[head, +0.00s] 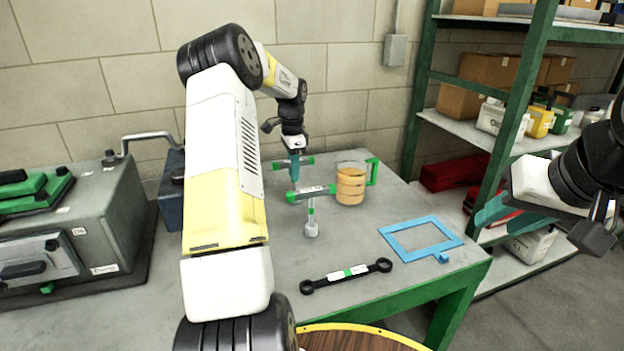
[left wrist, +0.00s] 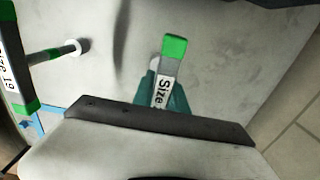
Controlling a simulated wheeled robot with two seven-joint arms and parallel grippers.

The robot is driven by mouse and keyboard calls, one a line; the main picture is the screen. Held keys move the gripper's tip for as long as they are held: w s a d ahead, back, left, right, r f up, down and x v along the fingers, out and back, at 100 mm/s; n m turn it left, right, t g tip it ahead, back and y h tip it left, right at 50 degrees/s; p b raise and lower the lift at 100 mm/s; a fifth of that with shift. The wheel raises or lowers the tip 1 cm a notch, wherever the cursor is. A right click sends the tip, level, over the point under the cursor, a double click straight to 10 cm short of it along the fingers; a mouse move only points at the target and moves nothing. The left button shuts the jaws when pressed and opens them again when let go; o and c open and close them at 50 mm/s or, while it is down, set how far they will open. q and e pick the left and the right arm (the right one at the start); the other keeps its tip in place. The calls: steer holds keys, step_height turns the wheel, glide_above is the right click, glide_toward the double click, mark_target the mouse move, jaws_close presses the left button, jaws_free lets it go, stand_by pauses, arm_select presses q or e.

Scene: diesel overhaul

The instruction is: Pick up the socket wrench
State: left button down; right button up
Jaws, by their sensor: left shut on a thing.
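My left gripper (head: 294,172) reaches down over the far part of the bench. Its teal fingers are shut on the handle of a T-shaped socket wrench (head: 307,161) with green ends; in the left wrist view, the handle's "Size" label and green end (left wrist: 174,47) show between the fingers. I cannot tell whether its lower end touches the bench. A second T-shaped socket wrench (head: 311,215), green-ended, stands upright nearer the front; its "Size 19" label (left wrist: 10,80) shows in the left wrist view. My right gripper (head: 503,216) is open and empty, off the bench's right side.
A blue rectangular frame (head: 449,239) and a black double-ended wrench (head: 328,280) lie on the bench (head: 380,215). A grey machine (head: 110,225) fills the left. Green shelving (head: 522,95) stands right.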

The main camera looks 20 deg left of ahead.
stand_by(0.3)
arm_select(q)
step_height(320, 180, up, 10)
steer(key=c, duration=1.9)
jaws_free()
jaws_close()
